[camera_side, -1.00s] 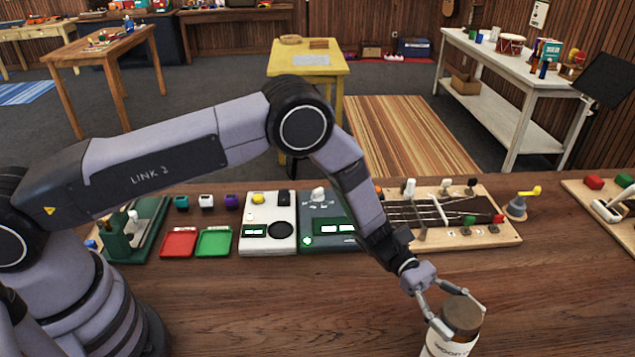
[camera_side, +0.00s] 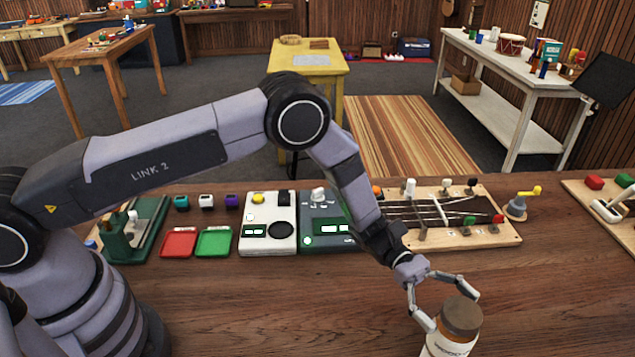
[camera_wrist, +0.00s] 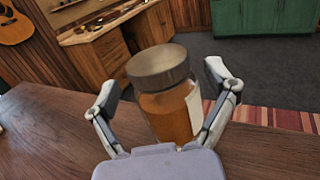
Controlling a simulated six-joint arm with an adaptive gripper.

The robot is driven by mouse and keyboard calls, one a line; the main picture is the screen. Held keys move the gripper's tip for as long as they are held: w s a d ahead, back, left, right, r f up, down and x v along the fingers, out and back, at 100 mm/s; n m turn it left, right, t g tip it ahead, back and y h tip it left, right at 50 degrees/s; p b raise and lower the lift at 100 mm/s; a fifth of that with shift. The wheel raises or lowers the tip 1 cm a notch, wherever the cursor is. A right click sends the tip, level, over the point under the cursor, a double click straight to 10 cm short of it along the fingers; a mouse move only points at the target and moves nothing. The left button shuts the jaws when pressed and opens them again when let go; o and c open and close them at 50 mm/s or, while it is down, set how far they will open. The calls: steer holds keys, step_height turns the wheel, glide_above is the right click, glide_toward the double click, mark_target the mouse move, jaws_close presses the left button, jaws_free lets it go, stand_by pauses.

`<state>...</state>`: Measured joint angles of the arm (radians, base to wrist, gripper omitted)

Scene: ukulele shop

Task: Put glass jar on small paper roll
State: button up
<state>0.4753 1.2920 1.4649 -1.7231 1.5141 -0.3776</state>
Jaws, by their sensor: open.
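The glass jar (camera_side: 452,343) stands at the front edge of the side view, with a brown lid, a pale label and its bottom cut off by the frame. In the wrist view the jar (camera_wrist: 170,112) shows amber contents and sits upright between the fingers. My gripper (camera_side: 448,307) is open, its fingers spread on either side of the jar near its lid. The wrist view also shows my gripper (camera_wrist: 166,92) with a gap at the left finger; whether the right finger touches the label is unclear. I cannot make out the small paper roll in either view.
Along the back of the wooden bench (camera_side: 300,295) stand a red tray (camera_side: 179,243), a green tray (camera_side: 214,242), a white device (camera_side: 267,222), a dark device (camera_side: 326,230) and a board with strings (camera_side: 445,218). A grey crank with a yellow handle (camera_side: 517,206) stands right. The middle front is clear.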

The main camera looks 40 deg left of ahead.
steer(key=v, duration=1)
steer(key=s+a+r+m+y, duration=0.3)
steer(key=a+r+m+y, duration=0.15)
steer(key=r, duration=0.45)
steer(key=s+a+r+m+y, duration=0.35)
steer(key=a+r, duration=0.25)
steer(key=r, duration=0.4)
steer(key=s+a+r+m+t+y, duration=0.3)
steer(key=s+a+r+t+y, duration=0.1)
steer(key=s+a, duration=0.5)
steer(key=s+a+r+m+t+y, duration=0.3)
steer(key=s+a+r+t+y, duration=0.1)
steer(key=s+a+t, duration=0.3)
steer(key=s+a+y, duration=0.1)
steer(key=s+a, duration=0.1)
steer(key=a, duration=0.2)
steer(key=shift+s+a, duration=0.35)
steer(key=shift+r, duration=0.1)
